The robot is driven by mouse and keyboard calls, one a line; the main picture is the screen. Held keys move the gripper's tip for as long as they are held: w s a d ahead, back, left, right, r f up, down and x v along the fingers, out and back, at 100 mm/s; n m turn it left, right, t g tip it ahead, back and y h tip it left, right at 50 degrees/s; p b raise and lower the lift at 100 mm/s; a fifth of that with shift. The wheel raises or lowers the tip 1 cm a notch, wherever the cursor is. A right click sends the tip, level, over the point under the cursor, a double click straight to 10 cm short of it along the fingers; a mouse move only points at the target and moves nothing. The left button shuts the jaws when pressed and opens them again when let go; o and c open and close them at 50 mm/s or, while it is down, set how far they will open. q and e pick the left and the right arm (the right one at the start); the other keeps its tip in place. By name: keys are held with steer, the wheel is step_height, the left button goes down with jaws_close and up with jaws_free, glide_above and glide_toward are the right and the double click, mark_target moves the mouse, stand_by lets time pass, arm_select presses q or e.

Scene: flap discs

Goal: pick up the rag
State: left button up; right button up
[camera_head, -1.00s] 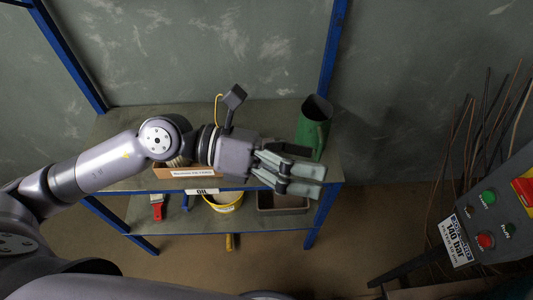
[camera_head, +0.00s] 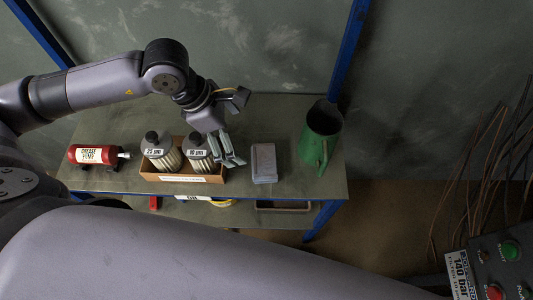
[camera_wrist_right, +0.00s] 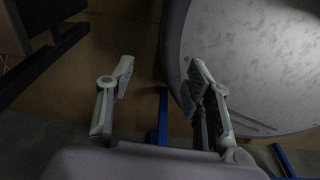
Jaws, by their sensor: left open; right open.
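A folded grey rag (camera_head: 264,163) lies flat on the upper shelf, between the cardboard box and the green can. My left gripper (camera_head: 230,153) is just left of the rag, pointing down over the right end of the box, with its fingers apart and nothing visible between them. Whether its fingers touch the box or a canister cannot be told. My right gripper (camera_wrist_right: 160,78) shows in the right wrist view, open and empty, away from the shelf top. The rag is not in that view.
A cardboard box (camera_head: 181,178) holds two labelled filter canisters. A green can (camera_head: 320,140) stands right of the rag. A control panel (camera_head: 495,264) is at lower right. The shelf (camera_head: 285,108) is bare behind the rag.

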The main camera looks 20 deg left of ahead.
arm_select(q)
glide_toward(262, 160)
steer(key=f, duration=0.1)
steer(key=p+x, duration=0.1)
steer(key=x, duration=0.2)
steer(key=shift+d+f, duration=0.25)
steer(key=shift+d, duration=0.05)
steer(key=shift+f, duration=0.2)
steer(key=shift+d+f+p, duration=0.15)
steer(key=shift+f+p, duration=0.1)
steer(key=shift+p, duration=0.05)
steer(key=x, duration=0.2)
steer(key=p+x, duration=0.1)
steer(key=shift+w+d+f, duration=0.15)
steer(key=shift+w+f, duration=0.1)
steer(key=shift+f, duration=0.05)
steer(key=shift+d+f, duration=0.1)
steer(key=shift+f, duration=0.3)
arm_select(e)
steer(key=s+r, duration=0.1)
steer(key=r, duration=0.1)
steer(key=shift+s+a+r, duration=0.2)
steer(key=shift+s+r, duration=0.15)
steer(key=shift+r, duration=0.05)
arm_select(q)
steer(key=c, duration=0.9)
arm_select(e)
steer(key=shift+d, duration=0.2)
